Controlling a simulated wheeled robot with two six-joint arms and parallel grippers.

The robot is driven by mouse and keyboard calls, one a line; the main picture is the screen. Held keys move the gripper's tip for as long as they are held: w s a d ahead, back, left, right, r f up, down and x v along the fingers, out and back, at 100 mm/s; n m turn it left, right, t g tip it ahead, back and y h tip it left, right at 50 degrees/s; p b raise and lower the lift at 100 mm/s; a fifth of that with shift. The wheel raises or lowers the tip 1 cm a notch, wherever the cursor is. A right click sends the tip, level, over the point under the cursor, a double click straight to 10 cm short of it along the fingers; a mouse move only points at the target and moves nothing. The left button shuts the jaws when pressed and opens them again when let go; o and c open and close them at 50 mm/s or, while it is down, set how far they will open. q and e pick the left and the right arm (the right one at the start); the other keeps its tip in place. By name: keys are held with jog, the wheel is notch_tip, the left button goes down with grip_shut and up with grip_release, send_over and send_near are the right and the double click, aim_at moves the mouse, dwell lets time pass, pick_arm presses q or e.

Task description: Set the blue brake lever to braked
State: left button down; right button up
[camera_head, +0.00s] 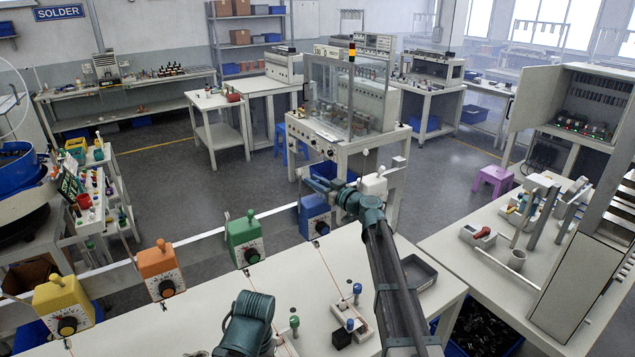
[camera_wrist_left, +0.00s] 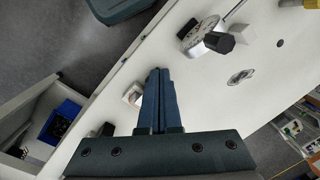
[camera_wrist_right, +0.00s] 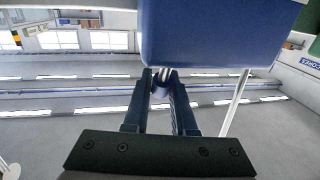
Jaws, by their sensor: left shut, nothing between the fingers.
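The blue brake box (camera_head: 315,217) stands at the back edge of the white bench. Its blue underside or side (camera_wrist_right: 215,35) fills the top of the right wrist view. My right gripper (camera_head: 340,190) reaches over beside this box. In the right wrist view its fingers are a little apart with the small blue lever knob (camera_wrist_right: 160,88) between them, on a short metallic stem. The knob seems to fill the gap. The lever is hidden behind the gripper in the head view. My left gripper (camera_wrist_left: 158,75) is shut and empty above a white panel.
Green (camera_head: 244,243), orange (camera_head: 160,270) and yellow (camera_head: 62,305) boxes with dials stand in a row left of the blue one. A grey tray (camera_head: 418,274) lies right of my right arm. A black knob on a dial (camera_wrist_left: 218,42) is near my left gripper.

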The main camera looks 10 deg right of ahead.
jog(key=shift+a, duration=0.15)
grip_shut()
jog(key=shift+r+p, duration=0.15)
jog(key=shift+p, duration=0.15)
jog(key=g+p, duration=0.1)
jog(key=p, duration=0.1)
jog(key=g+h+p, duration=0.1)
jog(key=g+p, duration=0.1)
jog(key=p, duration=0.1)
jog(key=shift+w+a+f+h+p, duration=0.3)
jog(key=shift+w+p, duration=0.05)
jog(key=shift+w, duration=0.05)
jog(key=shift+f+m+g+p, duration=0.3)
jog(key=shift+f+g+p, duration=0.05)
jog(key=shift+g+p, duration=0.1)
jog(key=shift+f+h, duration=0.25)
jog(key=shift+h, duration=0.05)
jog(key=shift+o, duration=1.6)
grip_release()
jog(key=o, duration=0.4)
jog(key=shift+w+a+f, duration=0.15)
jog(key=shift+w+a, duration=0.05)
jog(key=shift+w, duration=0.15)
jog(key=shift+o, duration=0.2)
jog(key=shift+d, duration=0.1)
